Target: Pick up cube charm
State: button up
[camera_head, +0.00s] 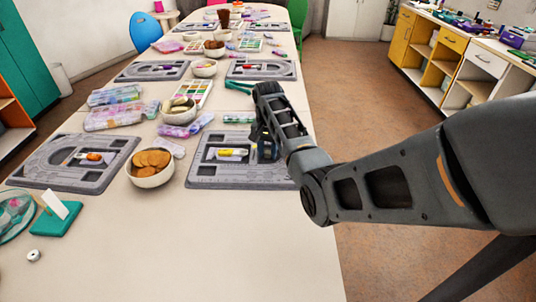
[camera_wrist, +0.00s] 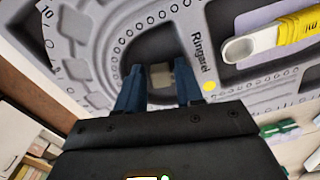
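A small beige-grey cube, the likely cube charm (camera_wrist: 161,75), shows between the blue fingertips of my gripper (camera_wrist: 160,82) in the wrist view. It lies over a grey bead board (camera_wrist: 222,87) with curved grooves and dots. The fingers stand apart with the cube between them. I cannot tell whether they press on it. In the head view my gripper (camera_head: 266,150) is low at the right side of the nearer right bead board (camera_head: 205,170), and the cube is hidden there behind the arm.
A yellow-and-white tool (camera_head: 232,154) lies on this board, left of my gripper. A bowl of round brown biscuits (camera_head: 148,180) stands left of the board. Another bead board (camera_head: 60,178) lies farther left. The table (camera_head: 200,250) is clear in front.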

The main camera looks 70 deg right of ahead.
jog(key=shift+c, duration=0.4)
grip_shut()
jog(key=shift+r, duration=0.15)
